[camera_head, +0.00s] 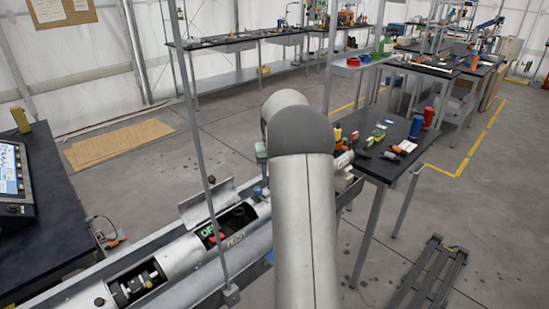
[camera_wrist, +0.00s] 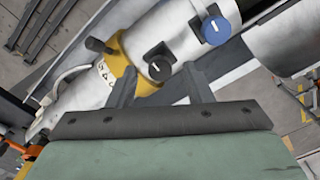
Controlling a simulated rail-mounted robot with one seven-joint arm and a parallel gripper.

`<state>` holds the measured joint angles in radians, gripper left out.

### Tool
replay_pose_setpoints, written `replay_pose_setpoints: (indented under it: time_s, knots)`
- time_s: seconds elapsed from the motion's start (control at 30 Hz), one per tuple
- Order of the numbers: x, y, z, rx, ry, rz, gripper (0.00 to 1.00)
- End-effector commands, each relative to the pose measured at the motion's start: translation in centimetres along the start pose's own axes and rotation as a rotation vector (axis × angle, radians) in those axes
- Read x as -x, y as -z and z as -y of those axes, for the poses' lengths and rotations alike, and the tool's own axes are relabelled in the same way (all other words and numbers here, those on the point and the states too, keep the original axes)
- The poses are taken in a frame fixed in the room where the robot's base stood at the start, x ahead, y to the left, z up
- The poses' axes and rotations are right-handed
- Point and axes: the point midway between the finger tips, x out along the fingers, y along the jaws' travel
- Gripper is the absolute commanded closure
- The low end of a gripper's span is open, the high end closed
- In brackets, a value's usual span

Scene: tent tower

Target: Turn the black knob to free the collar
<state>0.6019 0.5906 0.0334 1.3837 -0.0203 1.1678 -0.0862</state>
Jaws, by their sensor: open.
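In the wrist view, a black knob (camera_wrist: 159,63) with a light mark sits on a white tube (camera_wrist: 168,28). In the head view my arm hides the knob, collar and gripper.
In the head view, an open hatch (camera_head: 207,203) stands up from the long grey tube housing (camera_head: 183,253). A black table (camera_head: 397,166) with bottles and tools is to the right.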

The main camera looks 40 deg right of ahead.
Motion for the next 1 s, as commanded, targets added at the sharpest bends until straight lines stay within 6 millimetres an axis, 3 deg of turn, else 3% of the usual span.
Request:
replay_pose_setpoints:
  time_s: [0.17,0.6,0.8,1.0]
  knots:
    - [2.8,0.1,0.0,0.001,0.0,-0.006,0.54]
    - [13.4,0.1,0.0,0.001,-0.001,-0.005,0.54]
    - [16.2,0.1,0.0,0.001,0.0,-0.004,0.54]
    - [17.0,0.0,0.0,0.001,0.0,-0.002,0.54]
